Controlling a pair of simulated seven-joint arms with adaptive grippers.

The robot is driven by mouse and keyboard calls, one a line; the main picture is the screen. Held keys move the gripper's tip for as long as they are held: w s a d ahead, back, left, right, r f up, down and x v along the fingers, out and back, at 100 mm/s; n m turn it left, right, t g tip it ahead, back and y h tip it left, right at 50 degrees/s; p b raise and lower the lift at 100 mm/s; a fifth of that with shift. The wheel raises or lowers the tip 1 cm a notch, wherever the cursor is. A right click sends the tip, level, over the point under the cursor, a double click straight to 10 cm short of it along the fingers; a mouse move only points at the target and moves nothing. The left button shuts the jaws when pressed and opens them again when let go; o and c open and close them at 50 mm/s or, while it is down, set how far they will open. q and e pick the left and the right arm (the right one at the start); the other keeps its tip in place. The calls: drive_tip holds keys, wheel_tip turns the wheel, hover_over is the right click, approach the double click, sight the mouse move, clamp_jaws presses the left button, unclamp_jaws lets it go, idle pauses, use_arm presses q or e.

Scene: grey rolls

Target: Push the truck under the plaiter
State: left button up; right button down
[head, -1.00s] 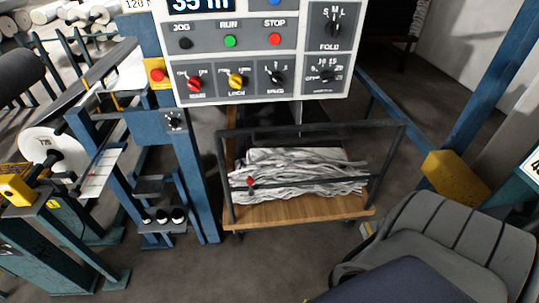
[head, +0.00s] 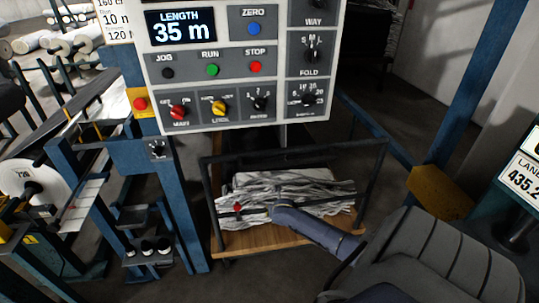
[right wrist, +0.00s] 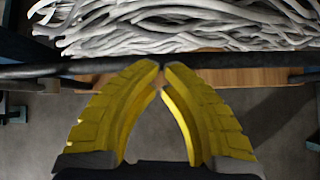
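The truck is a wooden platform (head: 280,237) with a black tubular frame (head: 381,172), carrying a heap of pale grey folded cloth (head: 315,190). It stands below the plaiter's control panel (head: 232,62), and its back part is hidden in shadow there. In the head view my right arm reaches to the truck's front rail, but its fingers cannot be made out. In the right wrist view my right gripper (right wrist: 161,66) has yellow fingers with their tips together at the black rail (right wrist: 235,60). Nothing shows held between them. My left gripper is in neither current view.
A blue machine post (head: 187,200) stands close to the truck's left side. A yellow block (head: 440,192) on a blue frame is at its right. Rolls and stands (head: 35,180) fill the left. Dark floor is open in front of the truck.

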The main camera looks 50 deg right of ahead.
drive_tip(key=shift+n, duration=0.9)
drive_tip(key=r, duration=0.1)
drive_tip(key=w+r, duration=0.1)
drive_tip(key=w+d+r, duration=0.1)
drive_tip(key=r, duration=0.1)
approach(269, 193)
wheel_tip(269, 193, down, 4)
drive_tip(key=shift+w+d+f, duration=0.1)
drive_tip(key=shift+w+d, duration=0.4)
drive_tip(key=shift+w, duration=0.3)
drive_tip(key=shift+w+d, duration=0.5)
drive_tip(key=shift+w, duration=0.3)
